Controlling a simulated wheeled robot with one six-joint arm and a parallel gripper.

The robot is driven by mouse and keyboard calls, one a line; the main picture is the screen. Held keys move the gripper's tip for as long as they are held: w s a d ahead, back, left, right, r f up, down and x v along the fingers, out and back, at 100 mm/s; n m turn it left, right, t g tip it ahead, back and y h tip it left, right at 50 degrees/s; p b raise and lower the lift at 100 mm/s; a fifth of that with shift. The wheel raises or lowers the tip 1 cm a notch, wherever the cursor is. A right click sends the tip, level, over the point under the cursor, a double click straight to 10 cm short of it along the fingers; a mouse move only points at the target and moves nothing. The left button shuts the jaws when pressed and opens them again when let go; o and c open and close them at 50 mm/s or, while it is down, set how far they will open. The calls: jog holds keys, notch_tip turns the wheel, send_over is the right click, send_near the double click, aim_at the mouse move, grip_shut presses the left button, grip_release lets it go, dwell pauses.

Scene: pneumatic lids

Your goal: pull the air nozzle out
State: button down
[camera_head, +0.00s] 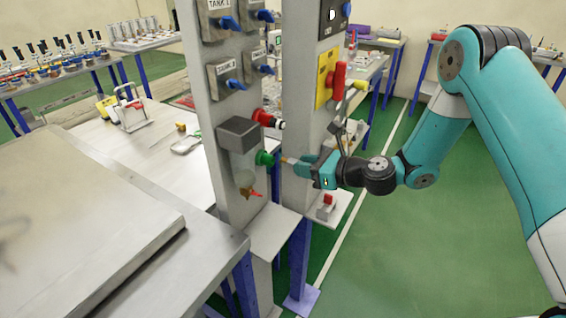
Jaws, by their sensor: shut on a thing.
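The air nozzle (285,160) is a small, thin, tan-coloured piece beside a round green fitting (264,158) on the front of the left grey panel. My gripper (293,161) comes from the right and is shut on the nozzle. The nozzle lies between my fingertips and the green fitting. At this size I cannot tell how deep the nozzle sits in the fitting. The fingers hide part of the nozzle.
A grey box (238,134) and a red knob (264,117) sit by the fitting. The right panel (298,110), with a red handle (339,78), stands close behind my gripper. Green floor (420,250) is open at right.

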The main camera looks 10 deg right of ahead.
jog(key=shift+s+d+r+p, duration=0.35)
jog(key=shift+d+r+p, duration=0.25)
jog(key=shift+r, duration=0.3)
jog(key=shift+s+d+r+p, duration=0.4)
jog(key=shift+r+p, duration=0.35)
jog(key=shift+r, duration=0.2)
jog(key=shift+s+d+r+p, duration=0.4)
jog(key=shift+r+p, duration=0.25)
jog(key=shift+r, duration=0.25)
